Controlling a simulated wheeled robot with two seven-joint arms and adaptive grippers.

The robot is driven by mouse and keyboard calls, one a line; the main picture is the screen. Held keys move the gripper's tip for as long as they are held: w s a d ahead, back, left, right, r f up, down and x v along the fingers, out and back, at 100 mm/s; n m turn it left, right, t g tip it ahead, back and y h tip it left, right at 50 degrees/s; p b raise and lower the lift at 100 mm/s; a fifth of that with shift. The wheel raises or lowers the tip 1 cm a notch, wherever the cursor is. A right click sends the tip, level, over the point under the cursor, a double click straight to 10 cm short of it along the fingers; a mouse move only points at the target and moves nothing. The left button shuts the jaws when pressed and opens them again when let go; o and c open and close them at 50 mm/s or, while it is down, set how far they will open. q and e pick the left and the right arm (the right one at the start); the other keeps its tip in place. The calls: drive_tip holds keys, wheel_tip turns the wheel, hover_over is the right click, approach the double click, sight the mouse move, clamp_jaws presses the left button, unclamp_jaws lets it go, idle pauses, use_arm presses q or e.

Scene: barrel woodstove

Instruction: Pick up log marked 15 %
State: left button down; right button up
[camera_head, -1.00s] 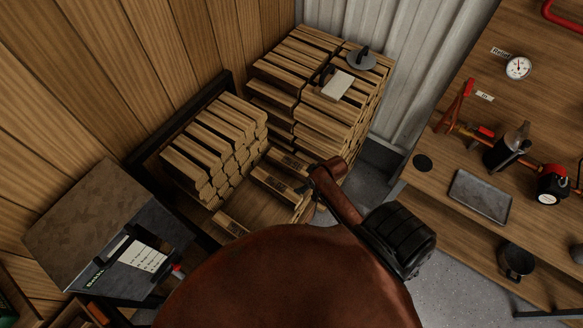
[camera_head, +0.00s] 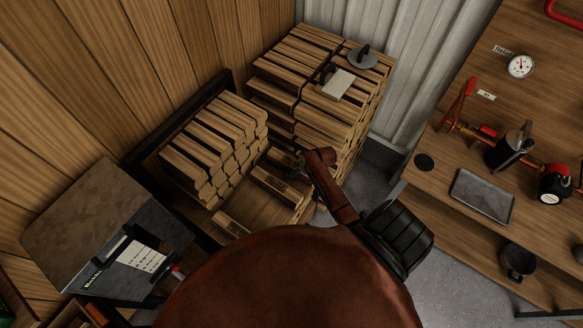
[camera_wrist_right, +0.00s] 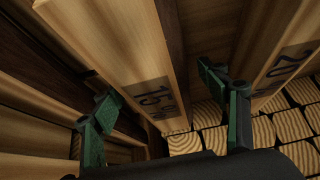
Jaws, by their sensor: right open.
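The log marked 15 % (camera_wrist_right: 148,85) is pale wood with a dark printed label, seen in the right wrist view. My right gripper (camera_wrist_right: 158,100) is open, with one green-padded finger on each side of this log's labelled end; I cannot tell whether either finger touches it. A log marked 20 % (camera_wrist_right: 285,75) stands just right of the right finger. In the head view my right gripper (camera_head: 301,163) is over the low shelf between the log stacks, partly hidden by my own wrist. The labels there are too small to read. My left gripper is not in view.
A stack of logs (camera_head: 215,140) stands left of the right gripper and a taller stack (camera_head: 310,75) stands behind it. A workbench (camera_head: 440,185) with tools and a gauge (camera_head: 520,66) is at right. A metal-topped stand (camera_head: 85,215) is at left.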

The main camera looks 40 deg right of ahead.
drive_tip(key=shift+w+f, duration=0.15)
drive_tip(key=shift+f, duration=0.1)
drive_tip(key=shift+c, duration=0.4)
drive_tip(key=c, duration=1.7)
drive_tip(key=shift+r, duration=0.1)
clamp_jaws()
